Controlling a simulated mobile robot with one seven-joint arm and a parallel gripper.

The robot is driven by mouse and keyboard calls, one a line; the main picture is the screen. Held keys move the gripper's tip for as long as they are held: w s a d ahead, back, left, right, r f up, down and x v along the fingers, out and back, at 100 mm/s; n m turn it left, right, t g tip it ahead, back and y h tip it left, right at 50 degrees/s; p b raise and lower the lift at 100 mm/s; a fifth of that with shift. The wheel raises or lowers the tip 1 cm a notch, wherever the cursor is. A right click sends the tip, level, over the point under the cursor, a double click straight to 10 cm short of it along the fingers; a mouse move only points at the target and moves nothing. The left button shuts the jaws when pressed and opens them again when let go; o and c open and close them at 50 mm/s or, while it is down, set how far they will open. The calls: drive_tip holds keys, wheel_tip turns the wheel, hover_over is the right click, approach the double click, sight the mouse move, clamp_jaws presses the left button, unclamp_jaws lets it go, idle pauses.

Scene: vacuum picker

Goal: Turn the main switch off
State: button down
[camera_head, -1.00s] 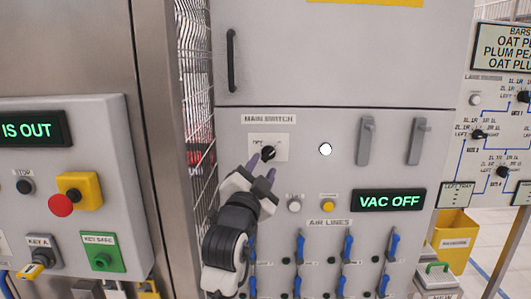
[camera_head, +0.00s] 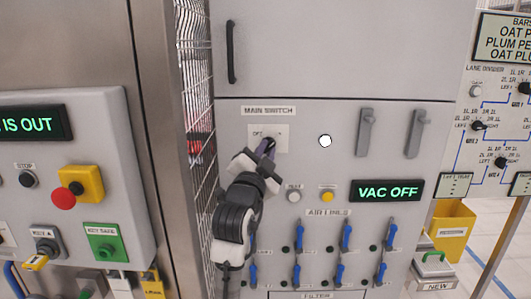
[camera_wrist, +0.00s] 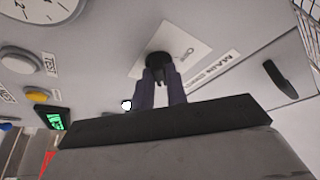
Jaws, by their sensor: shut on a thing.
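The main switch is a black rotary knob on a pale square plate (camera_head: 284,134) below the label "MAIN SWITCH" (camera_head: 269,111) on the grey cabinet. My gripper (camera_head: 267,148) is at the knob with its purple fingers shut on it, and hides most of it in the head view. In the wrist view the black knob (camera_wrist: 158,60) sits between the fingertips of my gripper (camera_wrist: 160,76). The knob's pointer is hidden, so its setting cannot be told.
Right of the switch are a lit white lamp (camera_head: 325,141) and two grey handles (camera_head: 366,132). Below are a "VAC OFF" display (camera_head: 387,191), a yellow button (camera_head: 327,195) and blue air-line levers (camera_head: 347,234). A wire mesh (camera_head: 195,90) stands close on the left.

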drive_tip(key=shift+n, duration=0.3)
drive_tip(key=n+t+y, duration=0.1)
drive_tip(key=n, duration=0.2)
drive_tip(key=shift+d+f+b, duration=0.15)
drive_tip(key=shift+b, duration=0.25)
drive_tip(key=n+y, duration=0.1)
drive_tip(key=n, duration=0.2)
drive_tip(key=n+y, duration=0.2)
drive_tip(key=n, duration=0.1)
drive_tip(key=n+t+y, duration=0.1)
drive_tip(key=n, duration=0.2)
drive_tip(key=shift+d+y, duration=0.3)
drive_tip(key=shift+y, duration=0.1)
drive_tip(key=shift+d+n+g+y+b, duration=0.1)
drive_tip(key=shift+n+g+y+b, duration=0.5)
drive_tip(key=shift+n, duration=1.5)
drive_tip(key=shift+d+n+g+y+b, duration=0.1)
drive_tip(key=shift+n+y+b, duration=0.65)
drive_tip(key=shift+n+y, duration=1)
drive_tip(key=shift+n+g+y+b, duration=0.3)
drive_tip(key=shift+n+y+b, duration=0.35)
drive_tip(key=shift+n, duration=2.1)
drive_tip(key=c, duration=1.4)
unclamp_jaws()
